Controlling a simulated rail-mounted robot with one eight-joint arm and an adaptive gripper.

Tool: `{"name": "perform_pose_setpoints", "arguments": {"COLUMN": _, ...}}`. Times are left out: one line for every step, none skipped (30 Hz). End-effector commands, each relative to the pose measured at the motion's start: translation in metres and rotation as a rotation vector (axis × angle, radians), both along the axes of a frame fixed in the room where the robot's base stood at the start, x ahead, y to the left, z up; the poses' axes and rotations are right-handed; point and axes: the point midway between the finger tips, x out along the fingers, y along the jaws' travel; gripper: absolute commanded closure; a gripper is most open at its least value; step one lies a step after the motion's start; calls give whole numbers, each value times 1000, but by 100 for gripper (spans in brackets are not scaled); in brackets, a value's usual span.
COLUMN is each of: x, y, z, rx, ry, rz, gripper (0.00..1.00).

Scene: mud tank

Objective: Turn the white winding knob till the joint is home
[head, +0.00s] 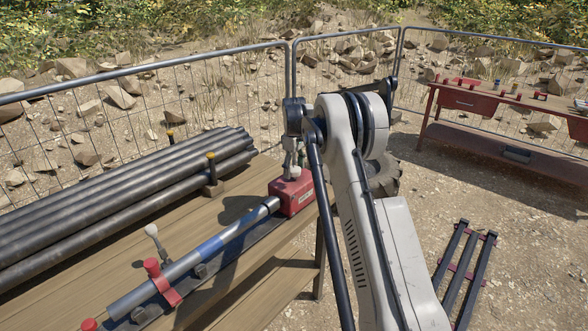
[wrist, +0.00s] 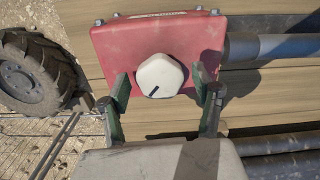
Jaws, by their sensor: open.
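The white winding knob (wrist: 160,75) sits on the front face of a red box (wrist: 112,45) in the wrist view. It has rounded corners and a short dark mark pointing to the lower left. My gripper (wrist: 162,82) is open, with one green-grey finger on each side of the knob's lower part. Gaps show between fingers and knob, and I see no contact. In the head view the red box (head: 291,196) stands at the end of a grey and blue pipe (head: 215,247). My gripper (head: 293,160) is just above the box, and the knob is hard to make out there.
Dark pipes (head: 110,195) are stacked on the wooden bench (head: 125,285) behind the worked pipe. A white-topped lever (head: 152,231) and a red clamp (head: 160,284) stand along it. A wheel (wrist: 35,72) is left of the box. A wire fence runs behind.

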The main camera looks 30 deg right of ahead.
Motion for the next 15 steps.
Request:
{"name": "perform_pose_setpoints", "arguments": {"x": 0, "y": 0, "z": 0, "rx": 0, "ry": 0, "rz": 0, "gripper": 38}}
{"name": "perform_pose_setpoints", "arguments": {"x": 0, "y": 0, "z": 0, "rx": 0, "ry": 0, "rz": 0, "gripper": 38}}
{"name": "perform_pose_setpoints", "arguments": {"x": 0, "y": 0, "z": 0, "rx": 0, "ry": 0, "rz": 0, "gripper": 38}}
{"name": "perform_pose_setpoints", "arguments": {"x": 0, "y": 0, "z": 0, "rx": 0, "ry": 0, "rz": 0, "gripper": 42}}
{"name": "perform_pose_setpoints", "arguments": {"x": 0, "y": 0, "z": 0, "rx": 0, "ry": 0, "rz": 0, "gripper": 46}}
{"name": "perform_pose_setpoints", "arguments": {"x": 0, "y": 0, "z": 0, "rx": 0, "ry": 0, "rz": 0, "gripper": 51}}
{"name": "perform_pose_setpoints", "arguments": {"x": 0, "y": 0, "z": 0, "rx": 0, "ry": 0, "rz": 0, "gripper": 55}}
{"name": "perform_pose_setpoints", "arguments": {"x": 0, "y": 0, "z": 0, "rx": 0, "ry": 0, "rz": 0, "gripper": 59}}
{"name": "perform_pose_setpoints", "arguments": {"x": 0, "y": 0, "z": 0, "rx": 0, "ry": 0, "rz": 0, "gripper": 65}}
{"name": "perform_pose_setpoints", "arguments": {"x": 0, "y": 0, "z": 0, "rx": 0, "ry": 0, "rz": 0, "gripper": 69}}
{"name": "perform_pose_setpoints", "arguments": {"x": 0, "y": 0, "z": 0, "rx": 0, "ry": 0, "rz": 0, "gripper": 73}}
{"name": "perform_pose_setpoints", "arguments": {"x": 0, "y": 0, "z": 0, "rx": 0, "ry": 0, "rz": 0, "gripper": 78}}
{"name": "perform_pose_setpoints", "arguments": {"x": 0, "y": 0, "z": 0, "rx": 0, "ry": 0, "rz": 0, "gripper": 82}}
{"name": "perform_pose_setpoints", "arguments": {"x": 0, "y": 0, "z": 0, "rx": 0, "ry": 0, "rz": 0, "gripper": 84}}
{"name": "perform_pose_setpoints", "arguments": {"x": 0, "y": 0, "z": 0, "rx": 0, "ry": 0, "rz": 0, "gripper": 84}}
